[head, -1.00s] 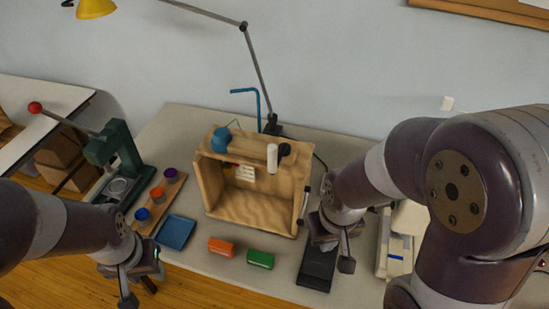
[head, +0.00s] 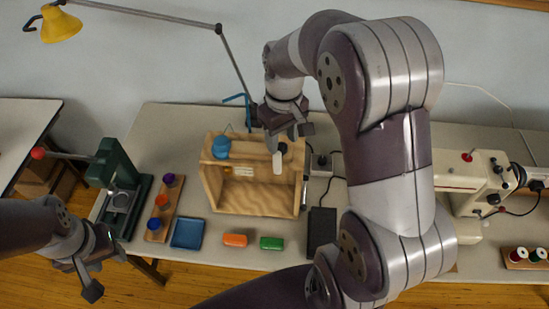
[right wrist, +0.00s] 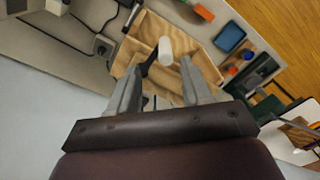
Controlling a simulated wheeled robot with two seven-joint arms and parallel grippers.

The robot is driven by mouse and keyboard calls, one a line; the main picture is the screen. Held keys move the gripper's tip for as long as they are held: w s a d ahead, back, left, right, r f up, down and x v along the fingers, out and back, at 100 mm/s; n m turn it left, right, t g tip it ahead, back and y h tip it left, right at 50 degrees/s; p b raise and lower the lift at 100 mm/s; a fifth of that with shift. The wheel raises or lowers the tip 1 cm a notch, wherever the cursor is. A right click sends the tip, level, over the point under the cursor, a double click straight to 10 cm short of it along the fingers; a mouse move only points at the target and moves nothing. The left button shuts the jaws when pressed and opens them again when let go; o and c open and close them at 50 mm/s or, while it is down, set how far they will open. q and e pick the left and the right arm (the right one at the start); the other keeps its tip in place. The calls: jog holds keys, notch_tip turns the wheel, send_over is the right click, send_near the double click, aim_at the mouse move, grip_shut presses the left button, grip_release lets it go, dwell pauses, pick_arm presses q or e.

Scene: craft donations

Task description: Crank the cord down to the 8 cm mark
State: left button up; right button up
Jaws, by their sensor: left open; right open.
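The open-fronted wooden box (head: 254,203) stands on the table. A blue ball (head: 221,147) sits on its top left. A white cylindrical crank handle (head: 277,165) with a dark crank part (head: 283,149) is at its top right. A small pale marked panel (head: 243,172) shows inside; its marks are too small to read. My right gripper (head: 287,138) is open above the crank. In the right wrist view the white handle (right wrist: 166,50) lies just beyond and between the open fingertips (right wrist: 161,72); no grip shows. My left gripper (head: 105,277) is open, low at the left, away from the box.
A green press (head: 118,170), a rack of coloured pots (head: 161,201) and a blue tray (head: 188,232) stand left. Orange (head: 235,240) and green (head: 271,243) blocks lie in front. A black pad (head: 321,228) and sewing machine (head: 468,180) are right. A lamp arm (head: 236,68) rises behind.

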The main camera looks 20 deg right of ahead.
aim_at(277, 160)
jog(key=f, duration=0.2)
jog(key=w+a+f+p, duration=0.1)
jog(key=f, duration=0.2)
jog(key=f+p, duration=0.1)
jog(key=f, duration=0.2)
jog(key=shift+w+a+f, duration=0.15)
jog(key=shift+a+f, duration=0.1)
jog(key=shift+d+f, duration=0.2)
jog(key=shift+f, duration=0.05)
jog(key=shift+s+d, duration=0.3)
jog(key=shift+s, duration=0.15)
jog(key=shift+w+a, duration=0.3)
grip_shut()
pick_arm(q)
jog(key=shift+w+a+r, duration=0.25)
jog(key=shift+r, duration=0.35)
jog(key=shift+w+a+r, duration=0.2)
jog(key=shift+w+r, duration=0.05)
jog(key=shift+r, duration=0.3)
